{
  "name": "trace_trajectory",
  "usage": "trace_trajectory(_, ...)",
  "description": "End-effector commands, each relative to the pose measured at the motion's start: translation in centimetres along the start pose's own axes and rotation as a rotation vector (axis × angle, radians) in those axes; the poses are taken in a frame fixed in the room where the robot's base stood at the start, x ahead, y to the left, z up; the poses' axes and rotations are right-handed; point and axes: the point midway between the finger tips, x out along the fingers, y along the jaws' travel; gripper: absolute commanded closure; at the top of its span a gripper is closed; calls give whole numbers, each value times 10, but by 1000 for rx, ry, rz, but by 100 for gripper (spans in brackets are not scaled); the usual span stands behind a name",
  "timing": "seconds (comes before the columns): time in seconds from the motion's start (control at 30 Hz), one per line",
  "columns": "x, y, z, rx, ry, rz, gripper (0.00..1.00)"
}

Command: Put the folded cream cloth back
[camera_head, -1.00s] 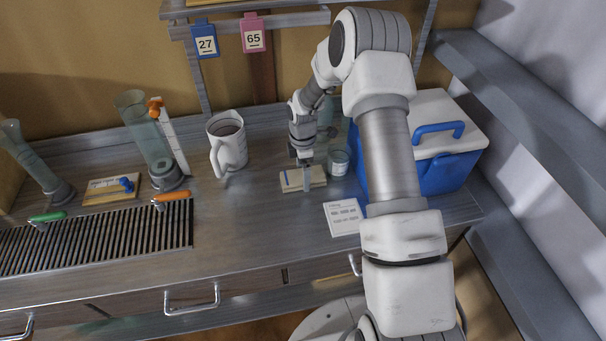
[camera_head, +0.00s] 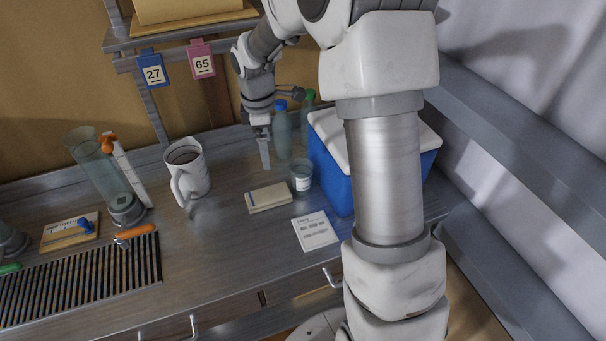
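The folded cream cloth (camera_head: 270,198) lies flat on the grey counter, with a blue stripe near its left end. It is between the white mug and the small glass jar. My gripper (camera_head: 264,164) is raised behind the cloth and apart from it, pointing down, with nothing seen in it. Only one grey finger shows clearly, so its opening cannot be judged.
A white mug (camera_head: 187,172) stands left of the cloth, a small jar (camera_head: 302,176) right of it. A printed card (camera_head: 315,231) lies in front. A blue cooler (camera_head: 338,186) and bottles (camera_head: 282,133) stand behind right. A shelf (camera_head: 180,36) hangs above.

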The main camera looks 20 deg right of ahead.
Motion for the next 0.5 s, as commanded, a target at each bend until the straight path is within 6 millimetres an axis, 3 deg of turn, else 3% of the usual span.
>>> trace_trajectory(0.03,-22,-8,4,56,-2,27,0)
trace_trajectory(0.2,-75,-40,17,268,10,93,0)
trace_trajectory(0.5,-144,-111,42,648,91,189,0)
